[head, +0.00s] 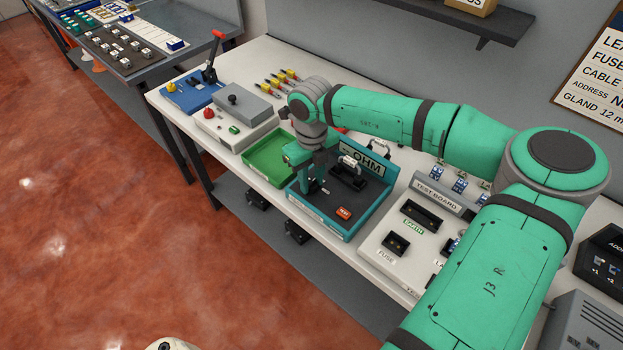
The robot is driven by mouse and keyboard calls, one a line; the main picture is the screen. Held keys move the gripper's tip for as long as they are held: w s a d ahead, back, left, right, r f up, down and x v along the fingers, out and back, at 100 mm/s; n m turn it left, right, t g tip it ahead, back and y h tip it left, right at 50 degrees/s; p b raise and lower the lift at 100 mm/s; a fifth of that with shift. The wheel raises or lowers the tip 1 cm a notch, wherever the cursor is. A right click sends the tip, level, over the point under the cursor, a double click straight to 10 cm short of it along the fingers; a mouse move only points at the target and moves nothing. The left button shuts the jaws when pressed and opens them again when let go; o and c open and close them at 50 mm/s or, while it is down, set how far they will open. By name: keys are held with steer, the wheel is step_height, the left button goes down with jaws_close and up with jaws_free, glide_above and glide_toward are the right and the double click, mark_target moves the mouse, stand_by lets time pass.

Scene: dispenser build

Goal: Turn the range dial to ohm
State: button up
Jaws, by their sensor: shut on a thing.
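The teal tester (352,235) stands on the bench with a dark top panel and a raised back plate lettered OHM. My gripper (312,187) points down over the left part of that panel. It is shut at the panel, where the range dial sits; the gripper covers the dial, so its pointer cannot be read. A small pale mark shows on the panel just right of the fingers. An orange TEST button (344,212) is near the panel's front. A black block with a pale top (348,174) stands behind, right of the gripper.
A green tray (262,165) is just left of the tester. A grey-white box with a red button (208,113) and a blue unit with a lever (192,92) stand farther left. The test board (385,225) is close on the right. My arm spans above the bench.

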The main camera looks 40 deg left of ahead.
mark_target(311, 182)
steer(key=shift+m, duration=0.3)
steer(key=o, duration=1)
steer(key=shift+o, duration=0.2)
steer(key=shift+r, duration=0.1)
step_height(311, 182, up, 11)
steer(key=shift+f, duration=0.2)
